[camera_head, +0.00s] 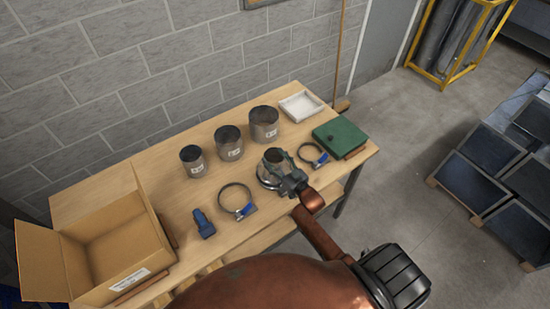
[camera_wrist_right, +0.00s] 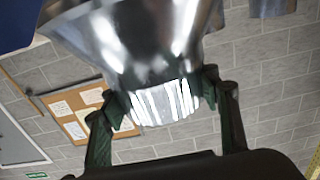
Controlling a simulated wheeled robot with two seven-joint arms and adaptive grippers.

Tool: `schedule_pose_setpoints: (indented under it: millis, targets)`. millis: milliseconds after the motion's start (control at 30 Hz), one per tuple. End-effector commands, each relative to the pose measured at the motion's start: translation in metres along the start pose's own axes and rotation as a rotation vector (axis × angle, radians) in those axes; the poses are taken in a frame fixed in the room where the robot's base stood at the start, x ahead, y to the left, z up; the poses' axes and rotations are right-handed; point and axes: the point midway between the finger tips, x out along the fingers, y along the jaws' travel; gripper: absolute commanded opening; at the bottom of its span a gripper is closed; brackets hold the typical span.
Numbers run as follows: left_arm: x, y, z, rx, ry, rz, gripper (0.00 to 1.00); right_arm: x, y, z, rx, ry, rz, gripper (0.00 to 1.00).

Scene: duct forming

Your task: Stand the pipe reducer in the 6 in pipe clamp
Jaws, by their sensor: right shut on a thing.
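The pipe reducer (camera_head: 274,158) is a shiny metal piece in my right gripper (camera_head: 287,173), at the front of the bench. In the right wrist view the reducer (camera_wrist_right: 140,40) fills the top, with its narrower end between the two fingers of the right gripper (camera_wrist_right: 165,98). Its wide end points away from the gripper. A larger ring clamp (camera_head: 222,193) with a blue fastener lies flat to its left. A smaller ring clamp (camera_head: 304,149) lies to its right. I cannot read any clamp size. Whether the reducer touches the bench is unclear. My left gripper is not in view.
Three metal cylinders (camera_head: 228,143) stand in a row behind. A blue tool (camera_head: 203,224) and an open cardboard box (camera_head: 104,245) are at left. A white tray (camera_head: 301,106) and a green case (camera_head: 341,135) are at right. Bare bench shows left of the cylinders.

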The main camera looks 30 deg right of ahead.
Motion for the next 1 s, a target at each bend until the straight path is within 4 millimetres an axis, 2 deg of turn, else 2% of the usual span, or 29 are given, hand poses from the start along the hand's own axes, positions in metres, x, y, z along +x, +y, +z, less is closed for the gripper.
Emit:
schedule_pose_setpoints:
  millis: [100, 133, 300, 400, 767, 867, 1000]
  targets:
    - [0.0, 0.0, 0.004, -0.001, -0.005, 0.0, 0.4, 0.0, 0.0, -0.001, 0.0, 0.002, 0.0, 0.1]
    - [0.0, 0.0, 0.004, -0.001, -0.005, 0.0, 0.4, 0.0, 0.0, -0.001, 0.0, 0.002, 0.0, 0.58]
    - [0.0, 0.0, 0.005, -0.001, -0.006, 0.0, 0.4, 0.0, 0.0, -0.001, 0.0, 0.001, 0.0, 0.7]
    - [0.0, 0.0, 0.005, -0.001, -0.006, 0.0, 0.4, 0.0, 0.0, -0.001, 0.0, 0.001, 0.0, 0.77]
    - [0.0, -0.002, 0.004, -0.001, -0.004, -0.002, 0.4, -0.005, 0.0, 0.001, 0.0, -0.003, 0.001, 0.77]
    - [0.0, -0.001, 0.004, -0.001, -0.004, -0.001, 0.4, -0.018, 0.001, 0.002, 0.0, -0.003, 0.001, 0.77]
    - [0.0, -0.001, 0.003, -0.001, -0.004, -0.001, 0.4, -0.046, 0.0, 0.002, 0.0, -0.004, 0.001, 0.77]
